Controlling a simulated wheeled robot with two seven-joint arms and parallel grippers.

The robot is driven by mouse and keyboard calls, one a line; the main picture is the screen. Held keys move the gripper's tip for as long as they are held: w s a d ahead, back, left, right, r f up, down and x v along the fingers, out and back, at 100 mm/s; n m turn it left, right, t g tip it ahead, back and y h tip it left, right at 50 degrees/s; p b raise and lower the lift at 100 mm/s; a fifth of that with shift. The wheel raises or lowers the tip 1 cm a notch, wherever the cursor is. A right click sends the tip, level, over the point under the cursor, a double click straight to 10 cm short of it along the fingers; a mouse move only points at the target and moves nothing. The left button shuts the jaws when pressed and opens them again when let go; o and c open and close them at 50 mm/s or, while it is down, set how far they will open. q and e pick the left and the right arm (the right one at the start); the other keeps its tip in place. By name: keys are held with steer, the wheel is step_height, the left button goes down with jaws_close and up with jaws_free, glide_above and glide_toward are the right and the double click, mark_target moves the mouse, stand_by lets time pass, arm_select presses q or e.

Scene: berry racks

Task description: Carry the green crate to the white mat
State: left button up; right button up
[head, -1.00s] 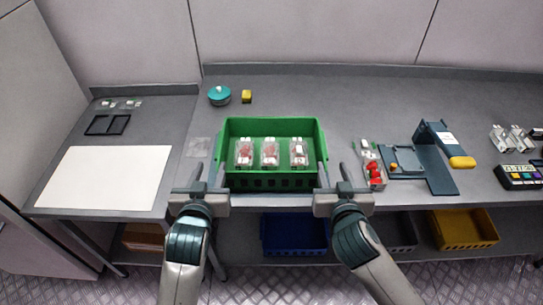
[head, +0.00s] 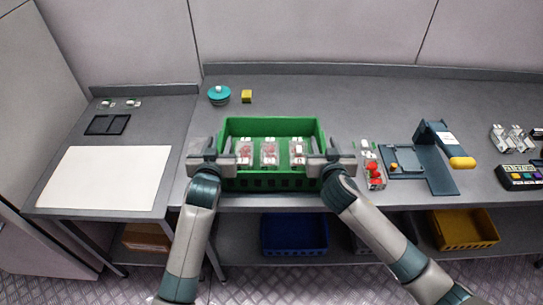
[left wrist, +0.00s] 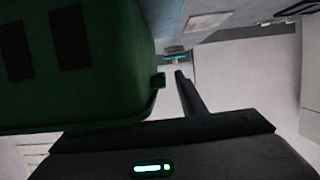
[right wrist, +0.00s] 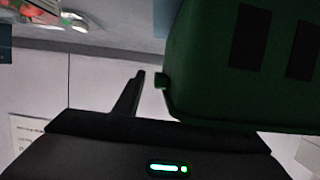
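The green crate (head: 270,183) stands on the middle of the counter with three clear punnets of reddish berries in it. The white mat (head: 105,178) lies flat on the lower side table at the left, with nothing on it. My left gripper (head: 219,142) is at the crate's left end, its two fingers apart on either side of the end wall. My right gripper (head: 324,142) is at the right end in the same way. In each wrist view one finger stands outside the green wall with a gap; the other finger is hidden by the crate.
A filled punnet (head: 374,172) and a dark blue scale-like device (head: 435,165) stand right of the crate. A teal round object (head: 219,95) and a yellow block (head: 247,96) are behind it. A black frame (head: 107,125) lies behind the mat. Blue (head: 295,235) and yellow bins sit below.

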arm_select(q)
steer(key=shift+w+f, duration=0.1)
steer(key=shift+w, duration=0.15)
arm_select(e)
steer(key=shift+w+f, duration=0.1)
steer(key=shift+w, duration=0.15)
arm_select(q)
jaws_close()
arm_select(e)
jaws_close()
arm_select(q)
steer(key=shift+r, duration=0.25)
arm_select(e)
steer(key=shift+r, duration=0.25)
